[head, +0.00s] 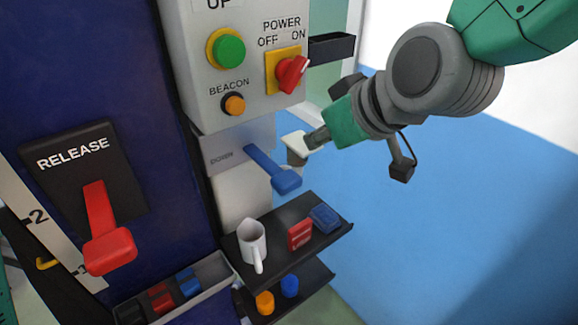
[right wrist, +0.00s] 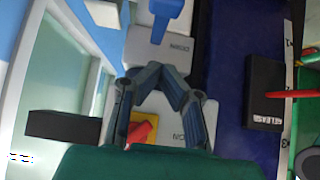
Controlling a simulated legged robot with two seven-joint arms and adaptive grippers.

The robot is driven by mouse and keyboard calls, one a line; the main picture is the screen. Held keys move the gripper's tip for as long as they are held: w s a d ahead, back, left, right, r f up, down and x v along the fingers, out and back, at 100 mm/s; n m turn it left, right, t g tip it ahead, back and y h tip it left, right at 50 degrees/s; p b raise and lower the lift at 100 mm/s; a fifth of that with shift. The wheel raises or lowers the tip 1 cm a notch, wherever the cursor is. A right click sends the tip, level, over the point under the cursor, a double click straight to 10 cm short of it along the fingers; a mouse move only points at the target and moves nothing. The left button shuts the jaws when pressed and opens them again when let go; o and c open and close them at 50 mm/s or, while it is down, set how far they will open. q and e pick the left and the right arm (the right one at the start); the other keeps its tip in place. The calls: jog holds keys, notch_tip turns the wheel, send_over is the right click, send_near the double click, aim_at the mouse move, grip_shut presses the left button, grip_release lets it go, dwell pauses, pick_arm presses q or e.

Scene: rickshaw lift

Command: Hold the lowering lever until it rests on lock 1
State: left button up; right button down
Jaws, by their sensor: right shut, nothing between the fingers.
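The blue lowering lever (head: 272,170) sticks out from the grey plate marked DOWN and slopes down to the right. It also shows at the top of the right wrist view (right wrist: 165,18). My right gripper (head: 300,146) is shut and empty, to the right of the lever and apart from it. Its dark fingers (right wrist: 163,74) come together below the DOWN plate in the right wrist view. A white strip with the numbers 2 and 1 (head: 50,240) runs down the left side; a lock is not clearly seen. My left gripper is not in view.
The control box (head: 195,70) with green button and red power switch (head: 292,73) is above the lever. A red RELEASE lever (head: 103,230) is at left. Blue floor (head: 420,240) is clear.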

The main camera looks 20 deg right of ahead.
send_over(282, 173)
jog(key=s, duration=0.2)
notch_tip(282, 173, down, 8)
jog(key=shift+w+d+r, duration=0.15)
notch_tip(282, 173, down, 2)
jog(key=shift+f, duration=0.2)
jog(key=shift+d+f, duration=0.2)
jog(key=shift+f, duration=0.3)
